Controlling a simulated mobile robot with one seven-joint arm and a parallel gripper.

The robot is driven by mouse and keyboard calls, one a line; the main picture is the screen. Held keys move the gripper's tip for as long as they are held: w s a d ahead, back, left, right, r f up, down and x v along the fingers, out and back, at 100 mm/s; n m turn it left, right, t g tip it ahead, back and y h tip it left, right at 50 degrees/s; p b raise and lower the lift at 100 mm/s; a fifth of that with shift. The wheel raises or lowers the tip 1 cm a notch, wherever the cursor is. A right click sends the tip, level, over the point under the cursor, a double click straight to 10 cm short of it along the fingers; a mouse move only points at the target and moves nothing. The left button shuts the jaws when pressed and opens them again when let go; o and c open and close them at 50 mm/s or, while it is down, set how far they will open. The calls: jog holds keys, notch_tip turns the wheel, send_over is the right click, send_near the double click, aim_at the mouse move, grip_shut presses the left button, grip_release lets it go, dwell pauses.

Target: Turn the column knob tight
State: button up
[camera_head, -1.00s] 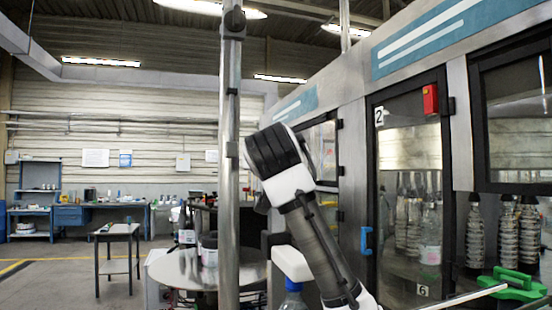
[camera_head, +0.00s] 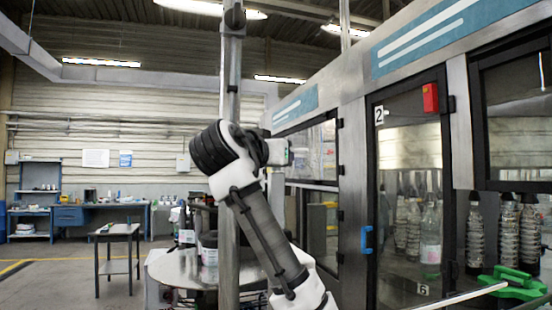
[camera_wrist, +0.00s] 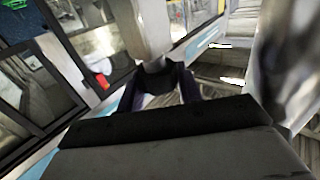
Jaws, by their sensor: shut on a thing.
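The steel column (camera_head: 229,80) stands upright left of the labelling machine in the head view, with a black fitting (camera_head: 234,17) near its top. My arm crosses in front of the column lower down, and its white end part sticks out to the right of it. My gripper's fingertips cannot be made out in the head view. In the wrist view, my gripper (camera_wrist: 163,88) has its dark fingers shut around a dark knob (camera_wrist: 153,66), with a pale grey part rising behind it. The fingers hide most of the knob, so how tight it sits cannot be seen.
The machine's glass doors and teal panel (camera_head: 440,32) fill the right side, with a green part (camera_head: 508,284) low down. A round metal table (camera_head: 180,268) stands behind the column. A small table (camera_head: 117,231) and open floor lie to the left.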

dwell(0.3)
jog(key=o, duration=1)
jog(key=b+v, duration=0.5)
jog(key=v, duration=0.8)
jog(key=shift+s+a+b, duration=0.25)
jog(key=shift+s+b, duration=0.05)
jog(key=shift+b, duration=0.1)
jog(key=shift+f, duration=0.1)
